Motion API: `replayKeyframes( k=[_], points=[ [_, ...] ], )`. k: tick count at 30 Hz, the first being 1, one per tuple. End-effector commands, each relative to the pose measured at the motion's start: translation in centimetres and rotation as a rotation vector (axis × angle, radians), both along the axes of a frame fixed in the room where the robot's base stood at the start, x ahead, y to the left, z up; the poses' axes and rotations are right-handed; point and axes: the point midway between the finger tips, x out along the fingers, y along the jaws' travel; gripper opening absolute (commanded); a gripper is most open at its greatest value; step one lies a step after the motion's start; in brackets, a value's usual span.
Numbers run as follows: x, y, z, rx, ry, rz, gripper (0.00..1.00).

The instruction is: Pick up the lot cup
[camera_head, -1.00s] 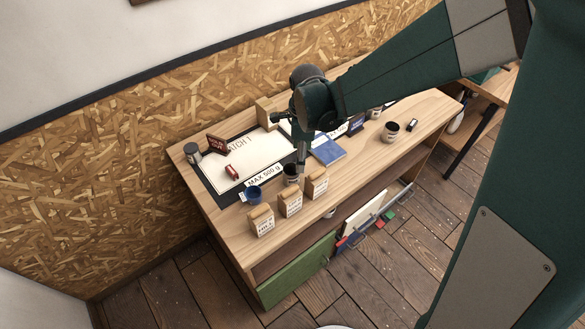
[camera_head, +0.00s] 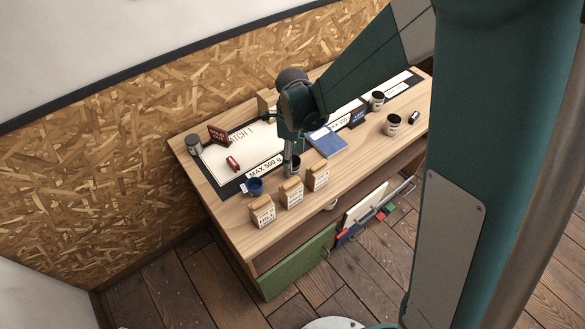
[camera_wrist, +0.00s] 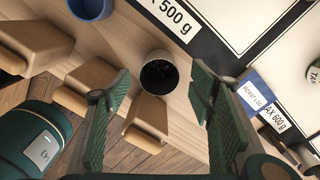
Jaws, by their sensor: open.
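A small pale cup with a dark inside (camera_wrist: 159,73) stands on the wooden bench, below and between my fingers in the wrist view. In the head view this cup (camera_head: 296,160) is partly hidden behind my gripper (camera_head: 289,168). Dark contents show inside it. I cannot read a label on it, so I cannot confirm it is the lot cup. In the wrist view my gripper (camera_wrist: 160,84) is open and empty, with one green finger on each side of the cup. I cannot tell whether the fingertips have reached its height.
Three tan bags (camera_head: 292,194) stand close to the cup, along the bench's front edge. A blue cup (camera_head: 255,187) is to the left. Two pale cups (camera_head: 393,124) stand at the right. A blue book (camera_head: 327,144) and a batch board (camera_head: 217,165) lie behind.

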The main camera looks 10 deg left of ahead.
Motion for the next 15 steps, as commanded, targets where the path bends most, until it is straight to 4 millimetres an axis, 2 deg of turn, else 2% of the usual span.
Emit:
replayKeyframes(
  k=[7, 15],
  points=[
    [0.0, 0.0, -1.7, 0.0, 0.0, 0.0, 0.54],
    [0.0, 0.0, -1.9, 0.0, 0.0, 0.001, 0.54]
  ],
)
